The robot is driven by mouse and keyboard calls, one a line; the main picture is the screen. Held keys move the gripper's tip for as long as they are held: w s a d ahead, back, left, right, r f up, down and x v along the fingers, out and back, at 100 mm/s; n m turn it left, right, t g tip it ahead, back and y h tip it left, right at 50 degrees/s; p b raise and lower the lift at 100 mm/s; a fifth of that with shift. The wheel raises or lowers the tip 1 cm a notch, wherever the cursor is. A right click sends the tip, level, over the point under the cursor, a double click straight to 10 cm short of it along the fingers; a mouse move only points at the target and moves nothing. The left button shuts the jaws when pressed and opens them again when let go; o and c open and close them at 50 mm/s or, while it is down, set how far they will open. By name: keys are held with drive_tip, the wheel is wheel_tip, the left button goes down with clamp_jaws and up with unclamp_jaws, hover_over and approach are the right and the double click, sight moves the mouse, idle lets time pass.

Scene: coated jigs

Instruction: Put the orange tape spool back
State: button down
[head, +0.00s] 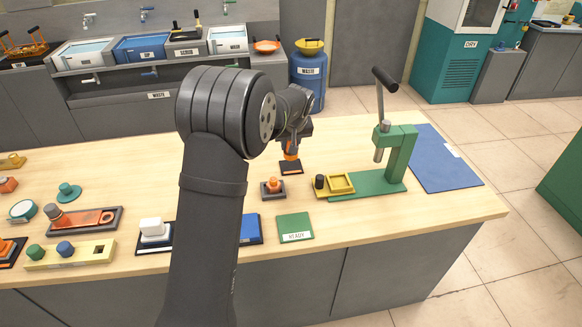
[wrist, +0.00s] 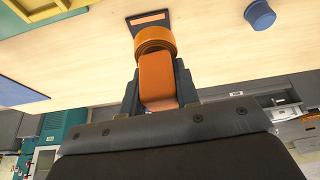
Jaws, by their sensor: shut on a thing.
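My gripper (head: 291,150) is over the back middle of the wooden table, pointing down. In the wrist view my gripper (wrist: 157,88) is shut on the orange tape spool (wrist: 155,42), a round ring end with a flat orange part between the jaws. A little of the spool's orange (head: 291,155) shows below the jaws in the head view. A dark square pad with an orange patch (wrist: 150,18) lies just beyond the spool; the pad also shows under the gripper in the head view (head: 291,168). Whether the spool touches the pad I cannot tell.
A grey block with an orange knob (head: 272,187) stands in front of the pad. A yellow tray (head: 341,184) and a green press (head: 400,160) stand to the right, then a blue mat (head: 440,160). A green READY mat (head: 295,227) lies in front.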

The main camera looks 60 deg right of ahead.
drive_tip(key=s+d+m, duration=0.1)
drive_tip(key=s+d, duration=0.3)
drive_tip(key=s, duration=0.3)
drive_tip(key=shift+s+d+r, duration=0.25)
drive_tip(key=shift+s+d, duration=0.15)
drive_tip(key=w+f, duration=0.2)
drive_tip(key=w, duration=0.1)
drive_tip(key=w+f, duration=0.2)
drive_tip(key=w, duration=0.2)
drive_tip(key=w+d+f, duration=0.1)
drive_tip(key=w+f, duration=0.2)
drive_tip(key=w, duration=0.1)
drive_tip(key=shift+w, duration=0.2)
wheel_tip(320, 180, down, 2)
drive_tip(key=shift+w+f, duration=0.15)
drive_tip(key=shift+f, duration=0.65)
drive_tip(key=shift+f, duration=0.1)
drive_tip(key=c, duration=1.1)
unclamp_jaws()
drive_tip(key=shift+f, duration=0.1)
